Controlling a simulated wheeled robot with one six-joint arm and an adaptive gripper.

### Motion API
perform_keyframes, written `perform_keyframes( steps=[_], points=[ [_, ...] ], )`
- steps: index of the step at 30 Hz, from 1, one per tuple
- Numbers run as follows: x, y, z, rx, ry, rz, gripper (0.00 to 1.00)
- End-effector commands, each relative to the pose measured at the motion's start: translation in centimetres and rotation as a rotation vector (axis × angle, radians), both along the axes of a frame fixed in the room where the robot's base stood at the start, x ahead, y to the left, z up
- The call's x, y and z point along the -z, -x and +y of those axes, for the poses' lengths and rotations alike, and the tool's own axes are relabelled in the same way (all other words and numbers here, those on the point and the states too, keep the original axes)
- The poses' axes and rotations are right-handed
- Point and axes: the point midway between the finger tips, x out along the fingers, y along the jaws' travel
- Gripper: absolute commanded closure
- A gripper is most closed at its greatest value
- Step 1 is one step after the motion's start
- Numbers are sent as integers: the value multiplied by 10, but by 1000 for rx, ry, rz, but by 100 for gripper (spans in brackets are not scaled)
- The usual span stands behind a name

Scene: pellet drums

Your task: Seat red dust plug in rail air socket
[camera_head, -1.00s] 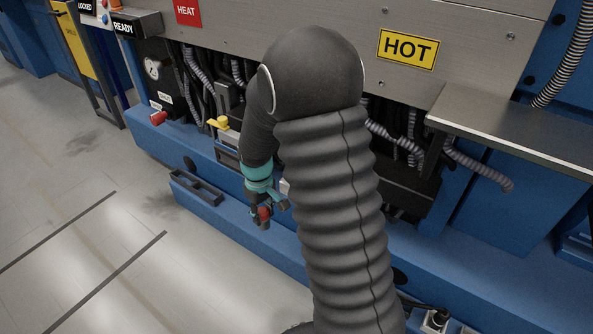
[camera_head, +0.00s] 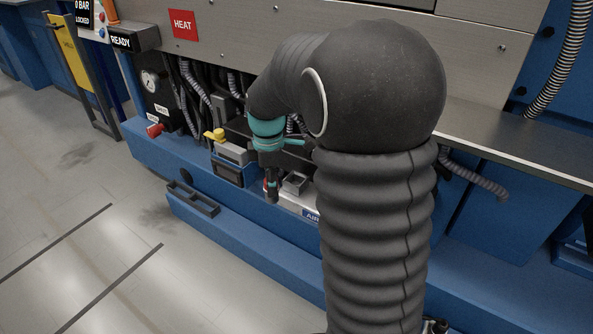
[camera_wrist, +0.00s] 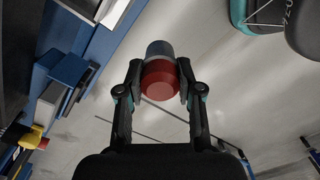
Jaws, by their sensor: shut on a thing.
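The red dust plug (camera_wrist: 161,82) is held between the two fingers of my gripper (camera_wrist: 160,88) in the wrist view. Its red cap faces the camera and a grey end sticks out beyond it. In the head view my gripper (camera_head: 271,188) hangs pointing down in front of the blue machine base, with a bit of the red plug (camera_head: 267,184) showing. A small grey block (camera_head: 294,184) stands just right of the gripper, near a blue plate marked "AIR" (camera_head: 311,215). I cannot make out the socket opening; my arm hides the area further right.
A yellow-topped part (camera_head: 216,135) and a grey-and-blue block (camera_head: 230,165) sit left of the gripper. An open dark tray (camera_head: 193,198) is fixed to the blue base. Hoses (camera_head: 193,95) hang behind. The floor at left is clear.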

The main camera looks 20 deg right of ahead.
Motion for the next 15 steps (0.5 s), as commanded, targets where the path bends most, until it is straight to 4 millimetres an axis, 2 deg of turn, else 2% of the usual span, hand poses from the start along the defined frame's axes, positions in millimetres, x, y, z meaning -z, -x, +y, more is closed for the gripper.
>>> perform_keyframes(
  steps=[1,9,15],
  points=[
    [0,-7,-12,6,0,0,100],
    [0,-40,-61,5,0,-1,100],
    [0,-53,-80,2,0,0,100]
  ],
)
